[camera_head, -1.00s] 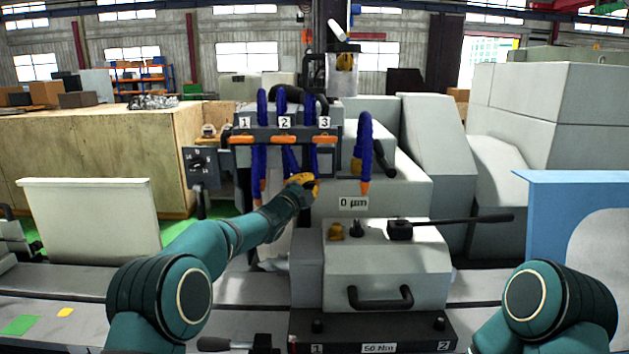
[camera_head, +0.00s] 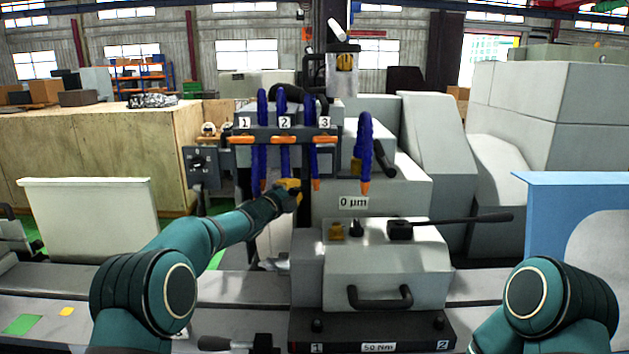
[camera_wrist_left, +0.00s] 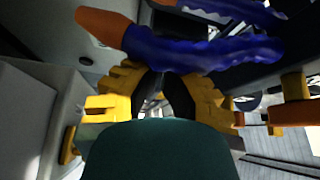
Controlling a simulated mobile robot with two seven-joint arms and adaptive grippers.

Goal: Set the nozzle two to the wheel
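Nozzle two is the blue hose (camera_head: 284,158) under label 2 on the nozzle rack; it hangs nearly straight, and my left gripper hides its lower end. My left gripper (camera_head: 290,186), with yellow fingers, is at that lower end. In the left wrist view a blue hose with an orange tip (camera_wrist_left: 101,26) runs across just past the left gripper (camera_wrist_left: 163,78), beside its fingers and close to or touching them. The hose covers the fingertips, so I cannot tell how far they are closed. The grinding wheel is not clearly seen. My right gripper is out of view.
Nozzle one (camera_head: 262,150) hangs close on the left and nozzle three (camera_head: 315,160) close on the right. Another blue hose (camera_head: 365,150) hangs farther right. A grey block with a handle (camera_head: 380,300) stands in front, with a black lever (camera_head: 465,221) on top.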

